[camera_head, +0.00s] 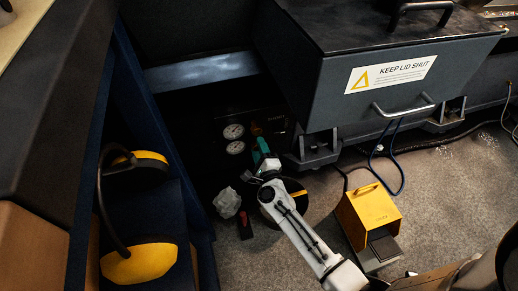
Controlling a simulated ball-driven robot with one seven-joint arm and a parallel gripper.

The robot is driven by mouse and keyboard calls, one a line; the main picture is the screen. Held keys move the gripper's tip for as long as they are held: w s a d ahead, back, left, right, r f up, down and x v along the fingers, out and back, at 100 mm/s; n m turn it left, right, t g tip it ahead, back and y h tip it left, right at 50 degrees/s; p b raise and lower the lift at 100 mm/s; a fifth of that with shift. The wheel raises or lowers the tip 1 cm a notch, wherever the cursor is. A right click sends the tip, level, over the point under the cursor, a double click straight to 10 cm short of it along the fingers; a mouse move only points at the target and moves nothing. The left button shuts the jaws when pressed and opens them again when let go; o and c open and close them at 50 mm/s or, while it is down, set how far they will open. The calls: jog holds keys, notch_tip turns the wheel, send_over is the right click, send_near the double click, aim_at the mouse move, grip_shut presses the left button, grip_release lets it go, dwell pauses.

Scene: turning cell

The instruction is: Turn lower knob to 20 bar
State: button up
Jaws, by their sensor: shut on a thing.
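Two round white pressure gauges sit one above the other on a dark panel at the back: the upper gauge (233,131) and the lower gauge (235,148). Their needles are too small to read. A small orange-brown knob (256,129) shows beside the upper gauge. My gripper (258,148) reaches in from the lower right, at the height of the lower gauge and just right of it. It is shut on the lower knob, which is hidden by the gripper. The knob's setting cannot be seen.
A dark bin (435,75) labelled "KEEP LID SHUT" overhangs on the right. A yellow foot-pedal box (368,216) stands on the floor. A crumpled pale rag (227,202) and a red-and-black object (244,224) lie below the gauges. Yellow ear defenders (140,262) are on the left.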

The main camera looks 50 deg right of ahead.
jog(key=shift+f, duration=0.1)
dwell(0.3)
jog(key=o, duration=0.7)
jog(key=shift+s, duration=0.1)
jog(key=p+v, duration=0.2)
jog(key=v, duration=0.8)
jog(key=shift+s+a, duration=0.3)
